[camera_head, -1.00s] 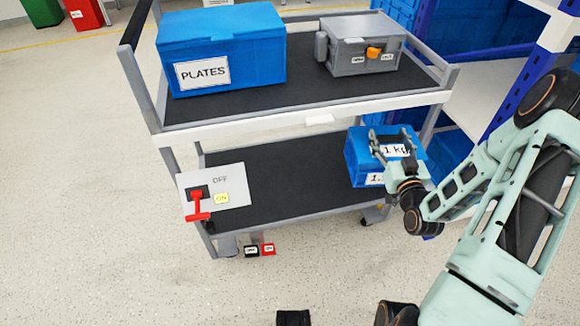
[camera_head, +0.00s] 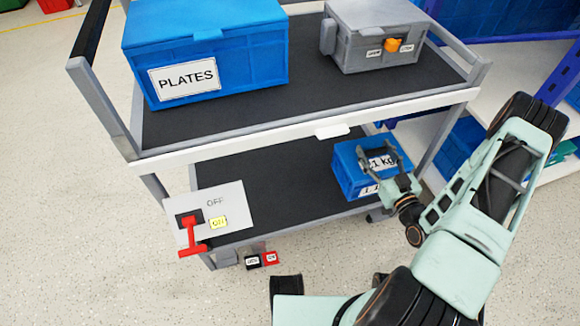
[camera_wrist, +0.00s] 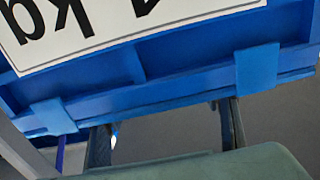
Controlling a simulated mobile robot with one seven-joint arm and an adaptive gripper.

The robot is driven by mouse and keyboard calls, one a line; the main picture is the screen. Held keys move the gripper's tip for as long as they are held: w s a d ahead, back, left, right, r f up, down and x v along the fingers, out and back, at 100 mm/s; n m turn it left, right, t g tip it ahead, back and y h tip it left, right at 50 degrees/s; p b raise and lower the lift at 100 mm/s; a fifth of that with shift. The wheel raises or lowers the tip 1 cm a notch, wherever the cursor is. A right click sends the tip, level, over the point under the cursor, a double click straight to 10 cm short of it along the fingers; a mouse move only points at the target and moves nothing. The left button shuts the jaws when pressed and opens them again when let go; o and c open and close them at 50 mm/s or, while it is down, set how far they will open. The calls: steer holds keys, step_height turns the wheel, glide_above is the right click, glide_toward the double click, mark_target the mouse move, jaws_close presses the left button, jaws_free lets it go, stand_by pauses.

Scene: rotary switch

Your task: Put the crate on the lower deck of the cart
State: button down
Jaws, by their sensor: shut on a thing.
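The crate (camera_head: 352,180) is a small blue box with white "1 kg" labels. In the head view it is at the right end of the cart's lower deck (camera_head: 290,180), and I cannot tell whether it rests on it or hangs just above. My gripper (camera_head: 378,160) is shut on the crate from the right, its fingers over the crate's top. In the wrist view the crate (camera_wrist: 180,75) fills the upper part, with its label close up. The fingers (camera_wrist: 165,135) reach to its edge, and their tips are hidden.
A blue PLATES crate (camera_head: 215,60) and a grey box with an orange knob (camera_head: 375,40) stand on the upper deck (camera_head: 300,98). A panel with a red switch lever (camera_head: 190,235) is at the cart's front left. A blue-framed shelf (camera_head: 480,70) stands at the right.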

mark_target(349, 146)
steer(key=shift+w+a+f, duration=0.3)
steer(key=w+a+f+b, duration=0.1)
steer(key=a, duration=0.1)
steer(key=w+a+f+b, duration=0.1)
steer(key=w+a, duration=0.1)
steer(key=w+a+f, duration=0.1)
steer(key=a, duration=0.1)
steer(key=shift+w+a+f+b, duration=0.1)
steer(key=shift+w+f+b, duration=0.2)
steer(key=shift+w+b, duration=0.1)
steer(key=w+a+f+b, duration=0.3)
steer(key=a+f+b, duration=0.1)
steer(key=f, duration=0.5)
steer(key=shift+w+a, duration=0.2)
steer(key=shift+w, duration=0.2)
steer(key=shift+f, duration=0.1)
steer(key=c, duration=0.7)
jaws_free()
steer(key=shift+s+f, duration=0.1)
steer(key=shift+f, duration=0.1)
steer(key=shift+r, duration=0.15)
